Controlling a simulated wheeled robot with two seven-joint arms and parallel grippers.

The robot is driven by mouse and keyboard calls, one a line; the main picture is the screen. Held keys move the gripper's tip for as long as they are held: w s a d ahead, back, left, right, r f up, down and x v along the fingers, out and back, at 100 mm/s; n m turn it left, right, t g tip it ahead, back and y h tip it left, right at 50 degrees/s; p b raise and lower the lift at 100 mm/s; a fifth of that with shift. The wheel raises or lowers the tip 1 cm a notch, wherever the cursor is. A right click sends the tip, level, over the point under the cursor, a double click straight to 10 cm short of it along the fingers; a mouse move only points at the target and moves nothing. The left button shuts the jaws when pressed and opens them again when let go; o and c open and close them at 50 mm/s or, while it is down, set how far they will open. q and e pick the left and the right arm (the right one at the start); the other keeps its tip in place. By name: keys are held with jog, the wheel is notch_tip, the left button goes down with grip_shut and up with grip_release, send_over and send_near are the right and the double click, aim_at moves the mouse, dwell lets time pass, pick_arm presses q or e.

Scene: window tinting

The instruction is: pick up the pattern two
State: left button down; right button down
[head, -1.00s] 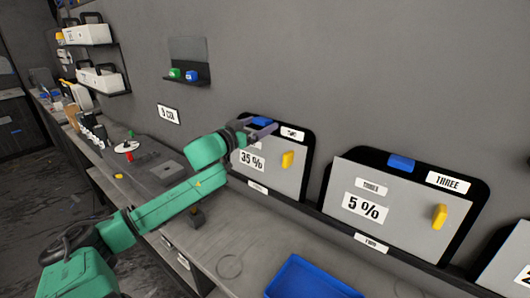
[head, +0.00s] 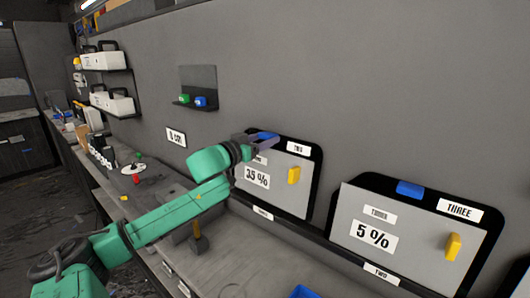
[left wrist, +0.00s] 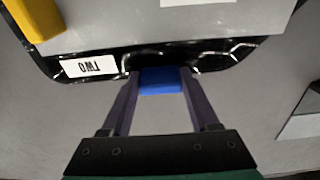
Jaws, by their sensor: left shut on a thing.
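Pattern two (head: 274,194) is a grey panel with a black border, standing against the wall in the head view. It carries a "TWO" label, a "35 %" label, a yellow block on its face and a blue block at its top edge. My left gripper (head: 265,138) is at that top edge. In the left wrist view its two fingers are on either side of the blue block (left wrist: 160,80), shut on it, beside the upside-down "TWO" label (left wrist: 90,66). Part of the panel's left side is hidden behind my arm. My right gripper is not in view.
A similar panel labelled "THREE" (head: 410,235) with "5 %" stands to the right. A small wall shelf (head: 195,106) holds a green and a blue item above. The bench below has a blue tray (head: 304,292) at its front and several small items farther left.

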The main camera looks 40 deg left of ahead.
pick_arm(q)
notch_tip(320, 180, up, 4)
jog(key=shift+d+f, duration=0.1)
jog(key=shift+f, duration=0.05)
jog(key=s+b, duration=0.3)
jog(key=s, duration=1.6)
jog(key=shift+s+d, duration=0.15)
jog(key=shift+s, duration=0.2)
jog(key=shift+f, duration=0.1)
